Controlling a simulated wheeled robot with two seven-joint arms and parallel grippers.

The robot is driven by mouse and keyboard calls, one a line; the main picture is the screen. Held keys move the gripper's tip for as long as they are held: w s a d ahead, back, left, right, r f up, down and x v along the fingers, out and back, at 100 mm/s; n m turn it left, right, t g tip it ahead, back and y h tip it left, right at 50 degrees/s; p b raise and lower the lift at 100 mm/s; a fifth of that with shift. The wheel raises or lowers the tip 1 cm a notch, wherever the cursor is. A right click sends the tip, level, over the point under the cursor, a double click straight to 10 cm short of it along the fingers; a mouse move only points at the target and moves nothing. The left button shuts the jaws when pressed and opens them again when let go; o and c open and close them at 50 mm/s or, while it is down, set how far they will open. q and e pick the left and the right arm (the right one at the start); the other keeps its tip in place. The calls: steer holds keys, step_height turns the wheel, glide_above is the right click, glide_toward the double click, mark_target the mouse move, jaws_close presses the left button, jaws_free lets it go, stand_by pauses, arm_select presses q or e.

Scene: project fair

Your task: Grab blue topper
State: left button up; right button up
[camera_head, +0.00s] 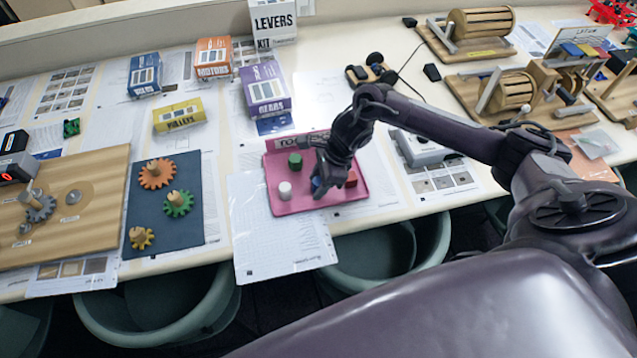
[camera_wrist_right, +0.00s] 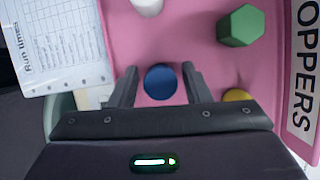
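The blue topper (camera_head: 315,183) is a round blue piece on the pink tray (camera_head: 330,198), mostly hidden in the head view by my right gripper (camera_head: 322,180). In the right wrist view, the blue topper (camera_wrist_right: 160,82) lies between the two dark fingers of my right gripper (camera_wrist_right: 160,70). A small gap shows on each side of it, so the fingers are open around it. Height above the tray is hard to tell. My left gripper is not in view.
A yellow topper (camera_wrist_right: 237,95) shows partly beside the gripper. A grey device (camera_head: 420,148) stands right of the tray. Paper sheets (camera_head: 275,235) lie left.

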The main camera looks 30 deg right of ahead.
steer(key=c, duration=0.7)
steer(key=shift+c, duration=0.2)
